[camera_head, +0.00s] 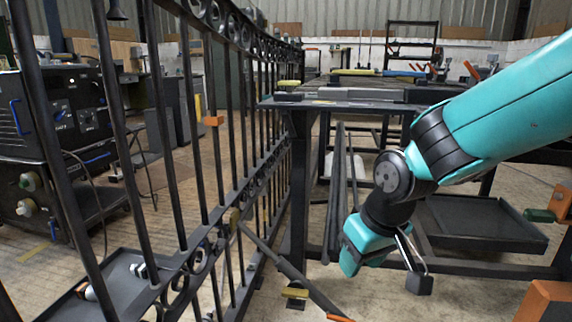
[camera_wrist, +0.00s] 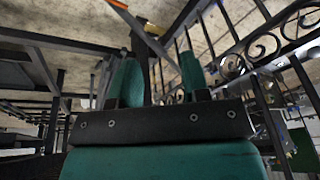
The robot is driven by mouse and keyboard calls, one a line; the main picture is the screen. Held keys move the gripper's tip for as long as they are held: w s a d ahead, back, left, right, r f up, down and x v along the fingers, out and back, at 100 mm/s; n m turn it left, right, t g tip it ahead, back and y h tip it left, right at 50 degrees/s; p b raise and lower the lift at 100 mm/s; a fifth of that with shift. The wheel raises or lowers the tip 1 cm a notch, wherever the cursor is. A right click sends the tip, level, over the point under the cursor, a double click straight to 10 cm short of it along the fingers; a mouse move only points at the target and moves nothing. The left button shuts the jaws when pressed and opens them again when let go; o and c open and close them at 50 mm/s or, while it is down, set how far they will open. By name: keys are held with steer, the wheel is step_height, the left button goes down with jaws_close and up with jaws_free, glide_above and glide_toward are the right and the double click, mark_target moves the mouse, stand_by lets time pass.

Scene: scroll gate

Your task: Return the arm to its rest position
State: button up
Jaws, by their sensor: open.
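My teal arm reaches in from the right in the head view and bends down at a black joint. My gripper (camera_head: 353,262) hangs at its end, pointing down, to the right of the black scroll gate (camera_head: 205,130). In the wrist view my gripper (camera_wrist: 158,66) shows two teal fingers spread apart with nothing held between them. The scroll gate also shows in the wrist view (camera_wrist: 262,48), to the right of the fingers. The gripper looks apart from the gate bars, though the exact distance is hard to tell.
A dark metal workbench (camera_head: 345,104) stands behind my arm. A slanted dark bar with an orange end (camera_head: 290,268) lies low beside the gate. A black tray (camera_head: 480,222) sits low at right. A welding machine (camera_head: 65,115) stands left, beyond the bars. Some concrete floor is open below the gripper.

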steer(key=s+d+r+n+g+y+p, duration=0.1)
steer(key=s+r, duration=0.3)
steer(key=s, duration=0.6)
steer(key=s+d+r+n+g+y+p, duration=0.1)
steer(key=s+r, duration=0.3)
steer(key=s, duration=0.6)
step_height(320, 180, up, 36)
steer(key=p, duration=3.6)
steer(key=shift+w+r+p, duration=0.2)
steer(key=shift+w+p, duration=0.1)
steer(key=shift+w, duration=0.15)
steer(key=shift+d, duration=0.1)
steer(key=shift+d, duration=0.15)
